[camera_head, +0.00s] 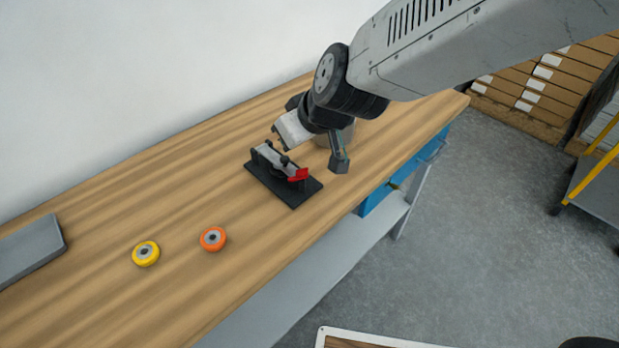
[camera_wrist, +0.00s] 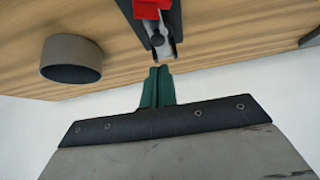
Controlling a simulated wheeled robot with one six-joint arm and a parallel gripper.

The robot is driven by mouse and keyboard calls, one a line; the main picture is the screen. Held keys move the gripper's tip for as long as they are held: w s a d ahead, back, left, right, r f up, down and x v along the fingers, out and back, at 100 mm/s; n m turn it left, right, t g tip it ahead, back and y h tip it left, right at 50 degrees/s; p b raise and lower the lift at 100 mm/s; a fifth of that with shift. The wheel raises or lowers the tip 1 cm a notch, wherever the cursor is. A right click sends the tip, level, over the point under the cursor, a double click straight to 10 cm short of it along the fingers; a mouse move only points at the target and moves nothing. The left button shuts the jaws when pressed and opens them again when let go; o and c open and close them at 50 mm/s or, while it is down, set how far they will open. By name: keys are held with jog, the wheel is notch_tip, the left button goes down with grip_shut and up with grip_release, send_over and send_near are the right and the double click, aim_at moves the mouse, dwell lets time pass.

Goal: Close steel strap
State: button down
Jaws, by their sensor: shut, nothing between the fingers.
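The black fixture (camera_head: 285,180) stands on the wooden bench, with a silver steel strap (camera_head: 273,156) along its top and a red part (camera_head: 299,175) at its near right end. In the wrist view the fixture (camera_wrist: 174,22) enters from the top edge, with the red part (camera_wrist: 150,8) and a dark round knob (camera_wrist: 157,40) showing. My gripper (camera_head: 275,136) is above the far left end of the fixture. Its green fingers (camera_wrist: 159,70) are together and empty, just short of the strap's end. Whether they touch the strap I cannot tell.
An orange roll (camera_head: 213,239), a yellow roll (camera_head: 146,253) and a grey flat object (camera_head: 30,250) lie left. The bench (camera_head: 110,205) between is clear.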

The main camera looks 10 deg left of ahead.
jog(key=shift+s+d+f, duration=0.7)
jog(key=shift+s+d, duration=0.15)
jog(key=shift+d, duration=0.35)
jog(key=shift+s+d+f, duration=0.7)
jog(key=shift+s+d, duration=0.15)
jog(key=shift+d, duration=0.4)
jog(key=shift+s+d+f, duration=0.7)
jog(key=shift+s+d, duration=0.15)
jog(key=shift+d, duration=0.35)
jog(key=shift+s+a+m, duration=0.1)
jog(key=shift+s+m, duration=0.05)
jog(key=shift+m, duration=0.25)
jog(key=s+g, duration=0.1)
jog(key=s+a+g+y, duration=0.1)
jog(key=s, duration=0.1)
jog(key=shift+s+a+m, duration=0.15)
jog(key=shift+a+m, duration=0.05)
jog(key=shift+m, duration=0.2)
jog(key=s+d+r+m+h, duration=0.2)
jog(key=s+d+r+m, duration=0.1)
jog(key=d, duration=0.8)
jog(key=s+d+r+m+h, duration=0.2)
jog(key=d+r, duration=0.3)
jog(key=d, duration=0.6)
jog(key=s+d+r+m+g+h, duration=0.1)
jog(key=s+d+r+m+h, duration=0.2)
jog(key=d, duration=0.8)
jog(key=shift+s+d+r+m, duration=0.25)
jog(key=shift+s+r+m, duration=0.25)
jog(key=shift+s+r, duration=0.25)
